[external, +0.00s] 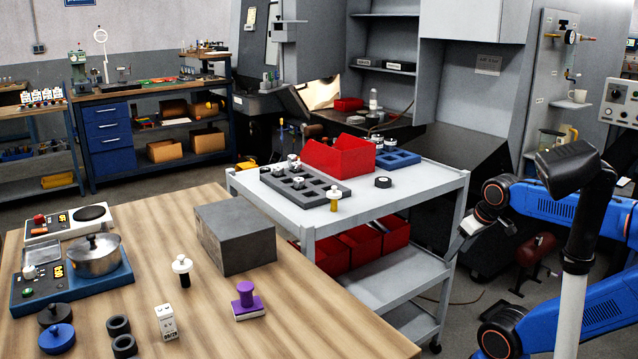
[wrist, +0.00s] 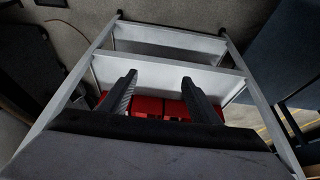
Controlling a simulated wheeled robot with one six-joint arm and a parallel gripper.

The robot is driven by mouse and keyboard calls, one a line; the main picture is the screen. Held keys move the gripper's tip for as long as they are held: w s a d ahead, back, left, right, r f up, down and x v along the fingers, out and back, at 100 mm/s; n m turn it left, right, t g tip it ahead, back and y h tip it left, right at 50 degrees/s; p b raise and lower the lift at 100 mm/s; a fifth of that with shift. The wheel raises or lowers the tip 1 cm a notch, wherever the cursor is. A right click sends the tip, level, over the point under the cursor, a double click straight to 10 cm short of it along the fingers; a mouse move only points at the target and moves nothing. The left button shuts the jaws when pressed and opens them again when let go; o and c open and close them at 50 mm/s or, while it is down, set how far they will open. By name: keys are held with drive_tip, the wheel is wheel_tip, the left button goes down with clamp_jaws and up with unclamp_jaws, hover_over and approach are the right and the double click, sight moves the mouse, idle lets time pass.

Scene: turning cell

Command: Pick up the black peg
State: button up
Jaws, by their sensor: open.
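No plain black peg stands out clearly. A white-knobbed piece with a black lower part (external: 183,278) stands on the wooden table. Two short black cylinders (external: 119,325) lie at the table's front. A black round piece (external: 383,182) sits on the grey cart's top, right of the red bin. I cannot tell which of these, if any, is the peg. My gripper (external: 474,226) is beside the cart's right end, apart from all of these. In the wrist view my gripper (wrist: 159,80) is open, with nothing between its fingers.
The grey cart (external: 335,222) holds a dark slotted tray (external: 330,200), a red bin (external: 338,158) and a blue tray (external: 398,158). Red bins also sit on its shelf (wrist: 147,106). The wooden table (external: 215,340) carries a grey block (external: 235,236), a pot (external: 94,258) and a purple piece (external: 246,303).

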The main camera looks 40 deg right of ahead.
wheel_tip(320, 180, up, 35)
drive_tip(key=w+a+r+n+y, duration=0.2)
drive_tip(key=w+a+r+n, duration=0.3)
drive_tip(key=w+a, duration=0.75)
drive_tip(key=w+a+r+n+g, duration=0.15)
drive_tip(key=w+a+r, duration=0.25)
drive_tip(key=w+a, duration=0.8)
drive_tip(key=n+g+y, duration=0.2)
drive_tip(key=n, duration=0.7)
hover_over(180, 262)
drive_tip(key=s+d, duration=0.1)
drive_tip(key=d, duration=0.4)
wheel_tip(180, 262, down, 10)
drive_tip(key=x, duration=0.7)
drive_tip(key=d+x, duration=0.1)
drive_tip(key=x, duration=0.6)
drive_tip(key=s+x, duration=0.1)
drive_tip(key=x, duration=0.7)
drive_tip(key=shift+d+f, duration=0.25)
drive_tip(key=shift+f, duration=0.05)
drive_tip(key=c, duration=1.3)
